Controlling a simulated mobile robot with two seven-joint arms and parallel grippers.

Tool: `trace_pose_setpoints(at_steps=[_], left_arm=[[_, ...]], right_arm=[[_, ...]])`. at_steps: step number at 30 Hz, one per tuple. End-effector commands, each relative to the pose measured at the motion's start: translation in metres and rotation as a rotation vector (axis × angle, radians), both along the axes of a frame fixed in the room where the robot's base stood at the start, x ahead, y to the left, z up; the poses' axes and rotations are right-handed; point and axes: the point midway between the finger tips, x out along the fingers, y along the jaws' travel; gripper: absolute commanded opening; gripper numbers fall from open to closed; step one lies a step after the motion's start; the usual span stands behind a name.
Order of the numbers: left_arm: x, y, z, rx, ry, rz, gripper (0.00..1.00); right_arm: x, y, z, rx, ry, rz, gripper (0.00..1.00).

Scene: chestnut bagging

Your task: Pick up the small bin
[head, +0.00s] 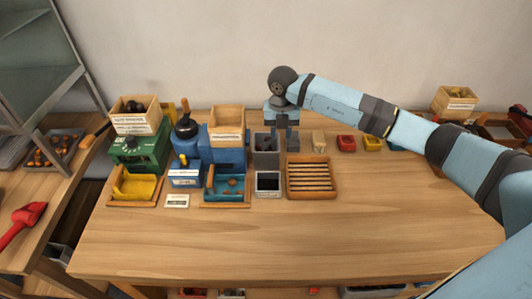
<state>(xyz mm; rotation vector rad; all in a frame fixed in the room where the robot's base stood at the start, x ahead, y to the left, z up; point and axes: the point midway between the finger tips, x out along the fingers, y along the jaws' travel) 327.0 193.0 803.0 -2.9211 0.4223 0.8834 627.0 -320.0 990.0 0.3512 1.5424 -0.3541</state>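Two small grey bins stand near the middle of the table. The rear one (265,158) is taller, with dark contents in its top. The front one (268,193) is lower, with a pale rim and a dark inside. I cannot tell which one the task means. My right gripper (282,143) points down at the right edge of the rear bin. Its fingers are small and dark against the bin, so I cannot tell whether they touch it or how far apart they are. My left gripper is not in view.
A slatted wooden tray (333,180) lies right of the bins. A blue machine (222,154) and a green machine (140,155), each with a wooden hopper, stand to the left. Red (346,143) and yellow (373,143) bins sit at the back. The table front is clear.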

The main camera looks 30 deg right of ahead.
Motion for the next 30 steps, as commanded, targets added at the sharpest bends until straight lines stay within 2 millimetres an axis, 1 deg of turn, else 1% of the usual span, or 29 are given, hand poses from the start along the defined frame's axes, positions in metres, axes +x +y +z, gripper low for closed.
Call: trace_pose_setpoints(at_steps=[5, 9, 13, 15, 20, 21, 23, 24, 25, 30], left_arm=[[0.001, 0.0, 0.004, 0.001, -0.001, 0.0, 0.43], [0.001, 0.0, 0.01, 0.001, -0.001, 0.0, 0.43], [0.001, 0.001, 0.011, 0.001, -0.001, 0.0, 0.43], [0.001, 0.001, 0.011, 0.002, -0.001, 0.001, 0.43], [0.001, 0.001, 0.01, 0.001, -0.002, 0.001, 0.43], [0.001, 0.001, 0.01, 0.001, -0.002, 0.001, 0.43], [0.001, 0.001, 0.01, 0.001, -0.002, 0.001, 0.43], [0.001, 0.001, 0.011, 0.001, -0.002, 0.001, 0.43], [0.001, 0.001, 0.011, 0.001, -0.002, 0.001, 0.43], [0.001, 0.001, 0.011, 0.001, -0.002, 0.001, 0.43]], right_arm=[[-0.001, 0.002, -0.011, 0.002, 0.001, 0.0, 0.33], [-0.002, 0.007, -0.03, 0.002, 0.004, 0.0, 0.33], [-0.002, 0.006, -0.049, 0.001, 0.002, 0.0, 0.33], [-0.002, 0.006, -0.052, 0.001, 0.0, 0.0, 0.33], [-0.002, 0.006, -0.053, 0.001, 0.0, 0.0, 0.33], [-0.002, 0.006, -0.053, 0.001, 0.0, 0.0, 0.28], [-0.002, 0.006, -0.053, 0.001, 0.0, 0.0, 0.15], [-0.002, 0.006, -0.053, 0.001, 0.0, 0.0, 0.05], [-0.002, 0.006, -0.053, 0.001, 0.0, 0.0, 0.0], [-0.002, 0.006, -0.053, 0.001, 0.0, 0.0, 0.0]])
